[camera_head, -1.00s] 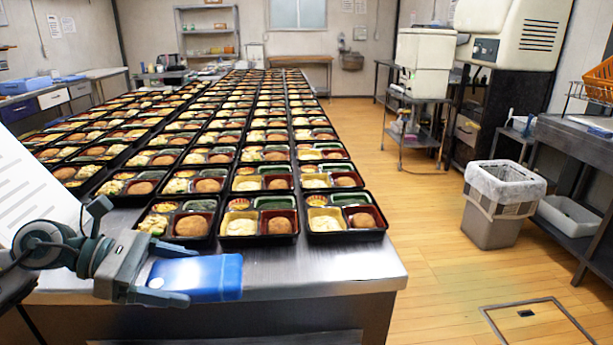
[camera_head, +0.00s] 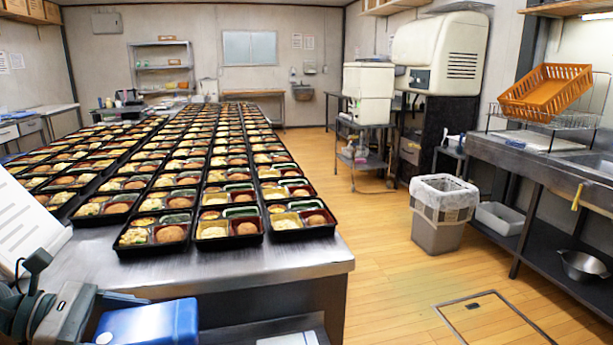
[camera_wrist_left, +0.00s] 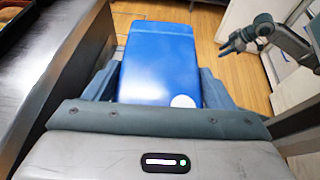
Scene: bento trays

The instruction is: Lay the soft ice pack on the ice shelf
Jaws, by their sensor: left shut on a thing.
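The soft ice pack (camera_head: 150,325) is a blue block, low at the left in the head view, in front of the steel table's near edge. It fills the middle of the left wrist view (camera_wrist_left: 158,62), with a white round spot near one corner. My left gripper (camera_wrist_left: 160,88) is shut on it, a finger along each side. My right gripper (camera_wrist_left: 238,40) shows small at the upper right of the left wrist view, away from the pack; its opening is unclear. I cannot tell which surface is the ice shelf.
The steel table (camera_head: 310,262) carries rows of filled bento trays (camera_head: 300,222). A lined bin (camera_head: 440,215) stands right of it on open wooden floor. At the right, a sink counter (camera_head: 500,160) holds an orange basket (camera_head: 545,92). A white sheet (camera_head: 25,225) is at the left.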

